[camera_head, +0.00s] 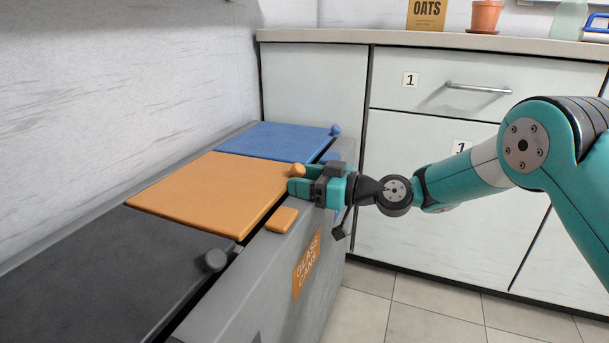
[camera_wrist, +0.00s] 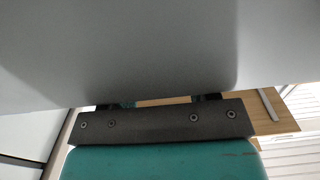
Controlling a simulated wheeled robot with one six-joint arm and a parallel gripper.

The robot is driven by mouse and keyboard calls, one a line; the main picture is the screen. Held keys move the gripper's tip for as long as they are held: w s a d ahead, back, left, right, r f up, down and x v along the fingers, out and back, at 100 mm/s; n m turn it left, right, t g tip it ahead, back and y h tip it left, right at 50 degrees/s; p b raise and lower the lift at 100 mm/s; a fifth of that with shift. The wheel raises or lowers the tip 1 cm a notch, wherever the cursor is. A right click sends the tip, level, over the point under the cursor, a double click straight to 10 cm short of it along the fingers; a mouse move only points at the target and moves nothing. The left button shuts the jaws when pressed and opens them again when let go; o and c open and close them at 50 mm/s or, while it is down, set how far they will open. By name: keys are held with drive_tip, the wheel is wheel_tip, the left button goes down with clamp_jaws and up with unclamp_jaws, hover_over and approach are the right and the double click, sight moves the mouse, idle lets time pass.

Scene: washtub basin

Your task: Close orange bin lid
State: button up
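The orange bin lid (camera_head: 215,190) lies flat over the middle bin, about level with the lids beside it. Its round orange knob (camera_head: 298,170) is at the front right corner. My gripper (camera_head: 297,183) is at the bin's front edge, right beside this knob, with its fingers pointing left. The fingers look spread apart, and I see nothing held between them. Whether a finger touches the knob or lid is unclear. In the wrist view a large grey surface fills the upper part, and the dark finger parts (camera_wrist: 158,102) stand apart below it.
A blue lid (camera_head: 277,142) lies behind and a dark grey lid (camera_head: 105,275) in front. An orange tab (camera_head: 281,219) sits on the grey bin front (camera_head: 265,280), above a "GLASS CANS" label (camera_head: 306,264). White cabinets (camera_head: 420,240) stand behind my arm. Tiled floor is free at lower right.

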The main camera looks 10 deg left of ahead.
drive_tip(key=shift+w+d+r, duration=0.1)
drive_tip(key=shift+d+r, duration=0.1)
drive_tip(key=shift+d, duration=0.2)
drive_tip(key=b+v, duration=1)
drive_tip(key=v, duration=0.6)
drive_tip(key=shift+d, duration=0.4)
